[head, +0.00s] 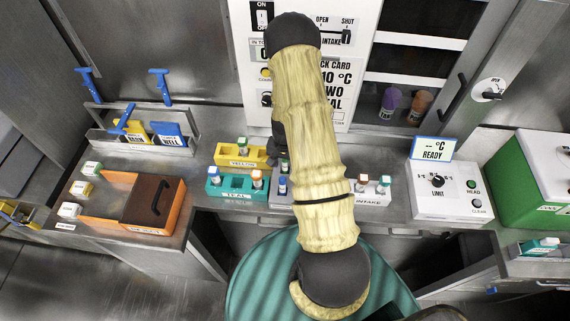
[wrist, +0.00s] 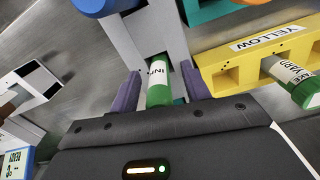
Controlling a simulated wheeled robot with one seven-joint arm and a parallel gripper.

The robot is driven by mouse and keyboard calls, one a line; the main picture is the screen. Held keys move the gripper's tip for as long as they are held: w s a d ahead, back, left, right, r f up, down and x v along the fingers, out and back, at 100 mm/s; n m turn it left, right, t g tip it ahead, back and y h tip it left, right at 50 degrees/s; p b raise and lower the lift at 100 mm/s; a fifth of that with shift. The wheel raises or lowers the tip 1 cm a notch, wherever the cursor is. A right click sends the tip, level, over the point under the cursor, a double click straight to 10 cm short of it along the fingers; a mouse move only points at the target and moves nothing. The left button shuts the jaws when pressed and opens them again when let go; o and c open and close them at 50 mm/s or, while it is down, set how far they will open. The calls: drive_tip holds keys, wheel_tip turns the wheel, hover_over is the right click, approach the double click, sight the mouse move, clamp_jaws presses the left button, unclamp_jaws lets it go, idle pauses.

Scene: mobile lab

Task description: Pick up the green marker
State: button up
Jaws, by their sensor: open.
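My gripper (wrist: 161,76) is open, with its two purple fingers on either side of a green-capped marker (wrist: 158,95) with a white lettered label. This marker sits at a grey rack (wrist: 125,32); whether the fingers touch it I cannot tell. A second green-capped marker with a white label (wrist: 291,80) is in the yellow rack (wrist: 222,70) to the right. In the head view that one (head: 242,144) stands in the yellow rack (head: 225,160).
A teal rack (head: 237,196) with several capped pieces stands just before the yellow rack. An orange box (head: 170,205) is at left, a white limit device (head: 450,203) at right. A white panel (head: 345,100) rises behind. Bare counter lies between the orange box and racks.

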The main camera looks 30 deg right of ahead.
drive_tip(key=shift+f, duration=0.1)
drive_tip(key=shift+c, duration=0.5)
clamp_jaws()
wheel_tip(320, 180, up, 10)
drive_tip(key=b, duration=0.2)
drive_tip(key=shift+b, duration=0.35)
idle(0.6)
